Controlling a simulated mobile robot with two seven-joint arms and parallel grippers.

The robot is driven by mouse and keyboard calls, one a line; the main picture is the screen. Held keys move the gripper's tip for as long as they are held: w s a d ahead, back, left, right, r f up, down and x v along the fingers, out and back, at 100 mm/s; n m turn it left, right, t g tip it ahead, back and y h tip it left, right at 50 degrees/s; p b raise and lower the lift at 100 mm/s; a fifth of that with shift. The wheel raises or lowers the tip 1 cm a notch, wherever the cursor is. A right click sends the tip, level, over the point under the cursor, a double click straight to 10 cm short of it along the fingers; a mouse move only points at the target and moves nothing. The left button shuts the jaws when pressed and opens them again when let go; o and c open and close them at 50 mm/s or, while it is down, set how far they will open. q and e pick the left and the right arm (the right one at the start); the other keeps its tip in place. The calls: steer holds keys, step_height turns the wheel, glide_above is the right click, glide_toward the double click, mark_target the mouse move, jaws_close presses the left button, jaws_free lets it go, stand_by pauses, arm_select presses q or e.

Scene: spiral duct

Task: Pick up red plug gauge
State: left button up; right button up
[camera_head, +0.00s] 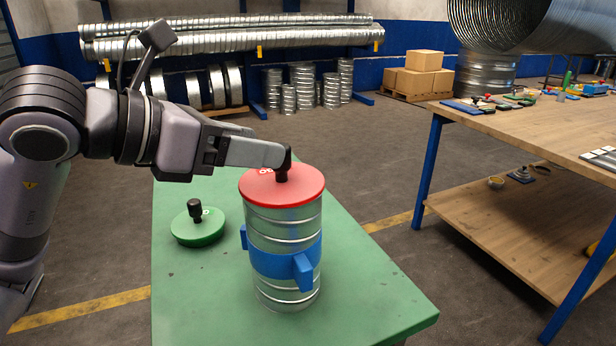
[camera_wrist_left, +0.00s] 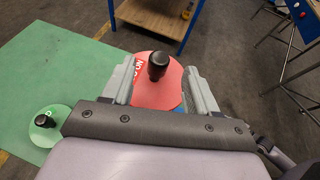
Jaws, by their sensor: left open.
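The red plug gauge (camera_head: 305,187) is a flat red disc with a black knob. It sits on top of an upright metal spiral duct (camera_head: 285,225) with a blue collar (camera_head: 272,265). My left gripper (camera_head: 287,155) is at the height of the knob. In the left wrist view its open fingers (camera_wrist_left: 158,75) stand on either side of the red gauge (camera_wrist_left: 150,94) and its black knob (camera_wrist_left: 158,64), with gaps visible beside the knob. In the head view the near finger hides part of the knob. My right gripper is not in view.
A green plug gauge (camera_head: 198,227) with a black knob lies on the green table (camera_head: 375,305) left of the duct. A wooden workbench (camera_head: 540,125) with tools stands at the right. Metal ducts and cardboard boxes (camera_head: 420,75) are at the back.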

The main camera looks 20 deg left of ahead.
mark_target(292, 176)
arm_select(q)
steer(key=shift+w+r, duration=0.1)
steer(key=shift+w, duration=0.4)
steer(key=shift+s+f+p+x, duration=0.15)
steer(key=shift+p+x, duration=0.35)
steer(key=shift+x, duration=1.1)
steer(key=shift+s+f+p+x, duration=0.15)
steer(key=shift+p+x, duration=0.3)
steer(key=shift+x, duration=1.15)
steer(key=shift+w, duration=0.1)
jaws_close()
